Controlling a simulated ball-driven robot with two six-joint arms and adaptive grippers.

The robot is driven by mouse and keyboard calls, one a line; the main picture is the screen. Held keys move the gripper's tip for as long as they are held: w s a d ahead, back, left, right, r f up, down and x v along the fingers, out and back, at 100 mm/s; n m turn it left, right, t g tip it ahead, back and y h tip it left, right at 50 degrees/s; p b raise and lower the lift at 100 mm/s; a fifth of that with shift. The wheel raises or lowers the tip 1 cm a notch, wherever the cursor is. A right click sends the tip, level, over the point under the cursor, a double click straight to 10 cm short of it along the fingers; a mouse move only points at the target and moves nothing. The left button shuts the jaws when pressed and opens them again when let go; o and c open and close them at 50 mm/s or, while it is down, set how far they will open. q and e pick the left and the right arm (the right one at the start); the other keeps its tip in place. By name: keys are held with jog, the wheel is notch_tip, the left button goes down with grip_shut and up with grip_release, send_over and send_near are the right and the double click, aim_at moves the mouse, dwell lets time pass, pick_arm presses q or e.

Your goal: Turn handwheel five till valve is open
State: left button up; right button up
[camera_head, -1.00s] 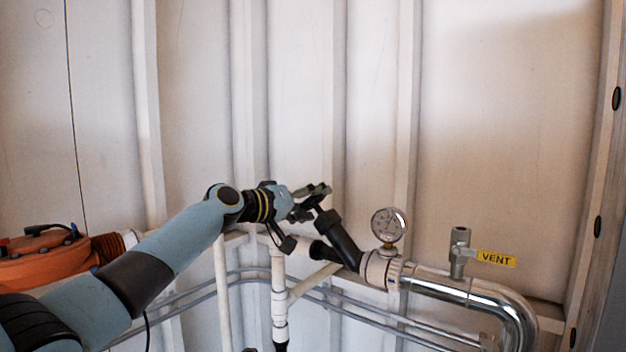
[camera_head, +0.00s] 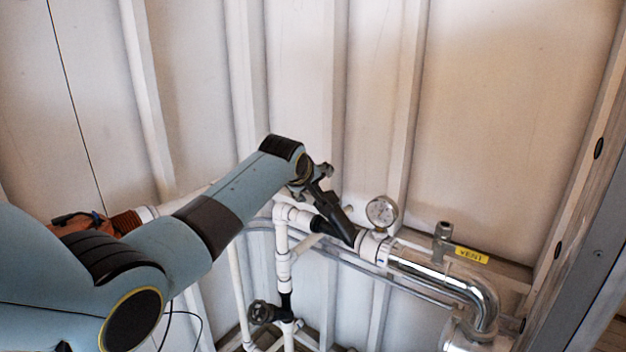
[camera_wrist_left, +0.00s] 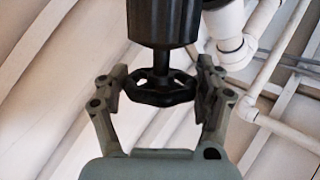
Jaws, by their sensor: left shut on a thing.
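A black angled valve (camera_head: 332,215) sits on the pipe run left of the gauge. Its small black handwheel (camera_wrist_left: 160,88) shows in the left wrist view, at the end of the dark valve stem and body. My left gripper (camera_wrist_left: 163,85) is shut on this handwheel, one finger on each side of its rim. In the head view my left gripper (camera_head: 323,173) is at the valve's upper end, and the handwheel is mostly hidden there. I see no number on the wheel and cannot tell how far the valve is open. My right gripper is out of view.
A round pressure gauge (camera_head: 381,213) stands close right of the valve. Further right are a small vent valve (camera_head: 443,235) with a yellow tag (camera_head: 471,256) and a shiny bent pipe (camera_head: 482,298). Another dark handwheel (camera_head: 262,312) is below. The ribbed wall (camera_head: 500,120) is behind.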

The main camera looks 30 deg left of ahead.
pick_arm(q)
jog(key=n+g+y, duration=0.2)
jog(key=g, duration=0.1)
jog(key=shift+b, duration=0.35)
jog(key=g+b, duration=0.1)
jog(key=n+g+y+b, duration=0.1)
jog(key=b, duration=0.1)
jog(key=shift+w+f+n+g, duration=0.1)
jog(key=shift+f+n+g, duration=0.05)
jog(key=shift+n+g, duration=0.2)
jog(key=shift+g+y+b, duration=0.3)
jog(key=shift+g+b, duration=0.15)
jog(key=shift+b, duration=0.3)
jog(key=shift+r+n+g+b, duration=0.3)
jog(key=shift+n+g+b, duration=0.35)
jog(key=shift+b, duration=1.6)
jog(key=g+b, duration=0.1)
jog(key=b, duration=0.5)
jog(key=shift+w+r+y, duration=0.1)
jog(key=shift+y, duration=0.3)
jog(key=shift+r+g+b, duration=0.1)
jog(key=shift+g+b, duration=0.15)
jog(key=shift+b, duration=1.3)
